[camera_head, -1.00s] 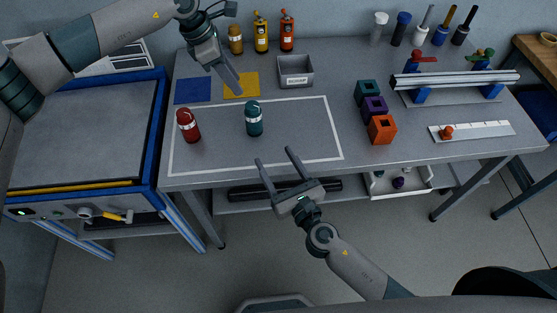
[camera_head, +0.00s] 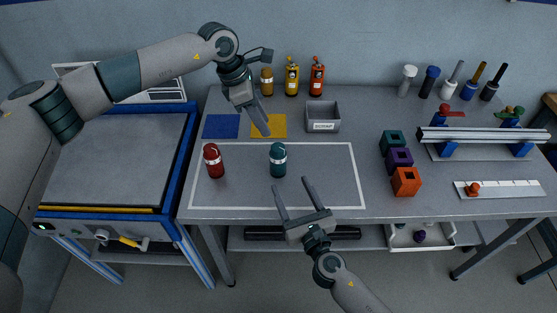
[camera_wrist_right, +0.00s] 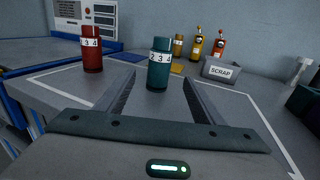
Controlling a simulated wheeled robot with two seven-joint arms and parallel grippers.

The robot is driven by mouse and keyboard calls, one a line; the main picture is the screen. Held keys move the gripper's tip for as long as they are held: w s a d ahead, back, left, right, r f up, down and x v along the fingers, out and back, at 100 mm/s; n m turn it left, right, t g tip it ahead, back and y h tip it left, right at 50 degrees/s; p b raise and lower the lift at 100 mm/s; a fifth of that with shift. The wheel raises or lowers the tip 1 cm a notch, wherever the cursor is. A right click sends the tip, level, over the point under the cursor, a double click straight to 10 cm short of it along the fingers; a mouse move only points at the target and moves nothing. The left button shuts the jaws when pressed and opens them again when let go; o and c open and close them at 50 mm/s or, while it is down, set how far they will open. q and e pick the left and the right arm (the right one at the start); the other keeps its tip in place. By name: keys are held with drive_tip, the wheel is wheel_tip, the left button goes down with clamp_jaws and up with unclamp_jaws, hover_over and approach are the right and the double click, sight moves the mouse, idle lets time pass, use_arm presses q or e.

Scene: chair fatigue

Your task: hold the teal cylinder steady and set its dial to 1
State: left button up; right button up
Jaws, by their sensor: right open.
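The teal cylinder (camera_head: 278,160) stands upright inside the white outline on the table. Its white number band shows 2, 3 and 4 in the right wrist view (camera_wrist_right: 160,72). A similar red cylinder (camera_head: 213,161) stands to its left and also shows in the right wrist view (camera_wrist_right: 92,52). My right gripper (camera_head: 294,186) is open and empty at the table's front edge. In the right wrist view its fingers point toward the teal cylinder, which appears between and beyond them. My left gripper (camera_head: 264,128) hangs over the yellow square; its fingers look edge-on, so their gap is hidden.
A grey scrap bin (camera_head: 323,117) and several bottles (camera_head: 292,77) stand at the back. Blue (camera_head: 221,126) and yellow (camera_head: 270,121) squares lie behind the cylinders. Teal, purple and orange blocks (camera_head: 406,181) stand to the right. The outlined area right of the teal cylinder is clear.

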sight(281, 166)
drive_tip(key=x, duration=1.2)
drive_tip(key=shift+w, duration=0.1)
